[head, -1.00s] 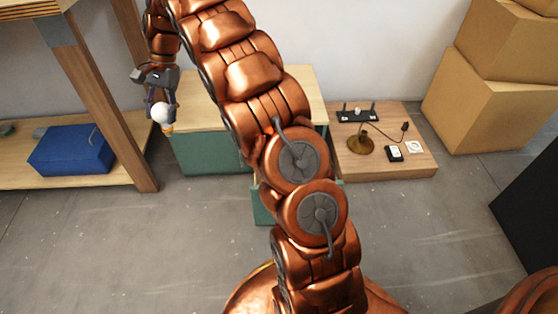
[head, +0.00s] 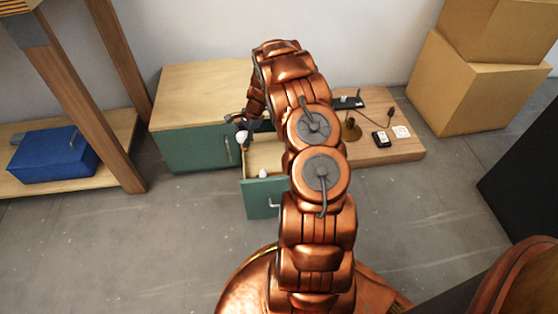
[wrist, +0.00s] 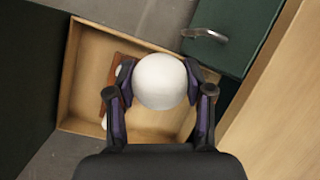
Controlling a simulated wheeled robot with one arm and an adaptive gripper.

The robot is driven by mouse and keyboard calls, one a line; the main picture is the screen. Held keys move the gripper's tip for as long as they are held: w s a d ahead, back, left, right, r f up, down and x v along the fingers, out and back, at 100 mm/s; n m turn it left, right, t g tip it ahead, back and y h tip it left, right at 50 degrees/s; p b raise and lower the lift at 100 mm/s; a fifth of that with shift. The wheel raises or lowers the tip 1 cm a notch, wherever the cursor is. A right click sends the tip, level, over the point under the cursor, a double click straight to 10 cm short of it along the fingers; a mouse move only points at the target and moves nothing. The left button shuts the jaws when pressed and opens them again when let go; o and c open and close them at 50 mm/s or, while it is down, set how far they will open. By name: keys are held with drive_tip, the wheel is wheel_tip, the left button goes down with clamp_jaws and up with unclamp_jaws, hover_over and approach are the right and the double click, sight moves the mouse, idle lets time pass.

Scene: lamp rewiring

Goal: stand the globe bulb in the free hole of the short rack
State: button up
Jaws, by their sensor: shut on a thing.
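My gripper (head: 241,128) is shut on the white globe bulb (head: 242,137), which it holds above the open drawer. In the wrist view the globe bulb (wrist: 160,82) sits between the two fingers of my gripper (wrist: 163,84). Below it, a reddish-brown rack (wrist: 112,85) lies in the drawer, along its left side in that view. White rounded things show at the rack, partly hidden by my fingers. Its holes cannot be made out. In the head view a white bulb (head: 263,174) shows in the drawer.
The open drawer (head: 264,198) juts from a green cabinet with a wooden top (head: 195,85). A low wooden platform (head: 385,153) with a lamp base (head: 351,130) and a black stand (head: 347,102) is at right. A shelf with a blue box (head: 55,152) is at left.

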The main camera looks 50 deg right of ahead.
drive_tip(key=s+d+f+m+h, duration=0.1)
drive_tip(key=s+d+f+m, duration=0.3)
drive_tip(key=s+d+f, duration=0.6)
drive_tip(key=shift+t, duration=0.4)
drive_tip(key=shift+s+a+f+b, duration=0.15)
drive_tip(key=shift+a+f+b, duration=0.15)
drive_tip(key=shift+f, duration=1.15)
drive_tip(key=shift+s+a+f+b, duration=0.2)
drive_tip(key=shift+a+f+b, duration=0.15)
drive_tip(key=shift+f, duration=1.05)
drive_tip(key=shift+s+a+f+b, duration=0.15)
drive_tip(key=shift+a+f+b, duration=0.15)
drive_tip(key=shift+f, duration=1.15)
drive_tip(key=shift+f, duration=0.2)
drive_tip(key=o, duration=1.2)
drive_tip(key=shift+o, duration=0.2)
drive_tip(key=v, duration=1.2)
drive_tip(key=shift+a, duration=0.1)
